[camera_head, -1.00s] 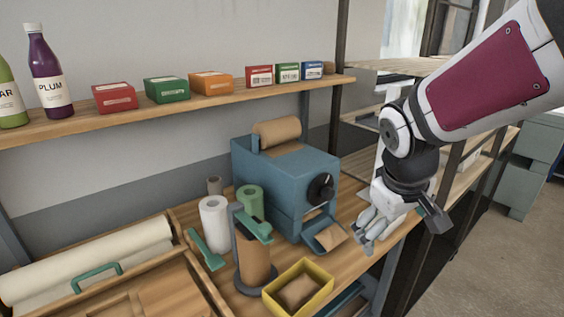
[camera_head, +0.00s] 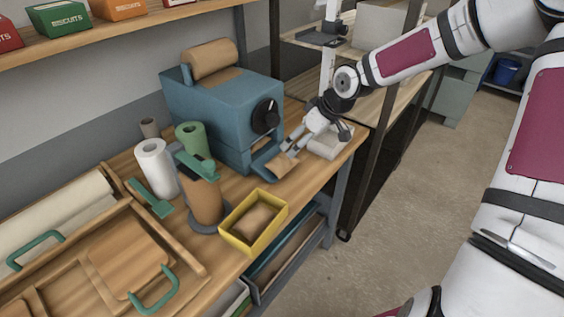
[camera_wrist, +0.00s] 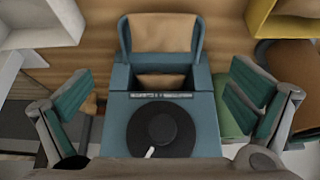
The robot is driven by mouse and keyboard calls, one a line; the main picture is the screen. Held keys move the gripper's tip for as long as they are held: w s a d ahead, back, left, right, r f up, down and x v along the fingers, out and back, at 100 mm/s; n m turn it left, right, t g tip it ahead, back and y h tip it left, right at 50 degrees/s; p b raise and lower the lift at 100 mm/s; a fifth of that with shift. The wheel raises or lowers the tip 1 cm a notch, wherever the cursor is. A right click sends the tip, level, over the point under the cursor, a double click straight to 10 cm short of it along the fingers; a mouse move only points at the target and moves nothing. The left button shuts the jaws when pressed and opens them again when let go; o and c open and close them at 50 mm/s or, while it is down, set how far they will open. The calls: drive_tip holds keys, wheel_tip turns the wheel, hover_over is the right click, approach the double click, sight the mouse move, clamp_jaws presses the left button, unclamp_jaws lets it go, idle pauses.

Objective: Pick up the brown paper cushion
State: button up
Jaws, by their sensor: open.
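A brown paper piece (camera_head: 281,166) lies in the blue outlet tray of the blue machine (camera_head: 225,115). In the wrist view this brown paper (camera_wrist: 161,33) fills the tray, and more brown shows in the slot below it. Another brown paper cushion (camera_head: 256,219) lies inside a yellow box (camera_head: 265,240) on the bench. My gripper (camera_head: 290,147) is beside the machine's front, close to the outlet tray. In the wrist view my gripper (camera_wrist: 160,100) has its fingers spread on either side of the machine, with nothing held. Contact with the tray cannot be told.
A white object (camera_head: 328,143) sits right of my gripper. The bench's front edge is near the box.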

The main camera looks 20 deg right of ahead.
sight(284, 159)
drive_tip(key=b+x, duration=0.1)
drive_tip(key=x, duration=0.6)
drive_tip(key=shift+w+a+f, duration=0.1)
drive_tip(key=shift+w+f, duration=0.05)
drive_tip(key=shift+f, duration=0.15)
drive_tip(key=shift+x, duration=2.7)
drive_tip(key=shift+a, duration=0.1)
drive_tip(key=c, duration=0.6)
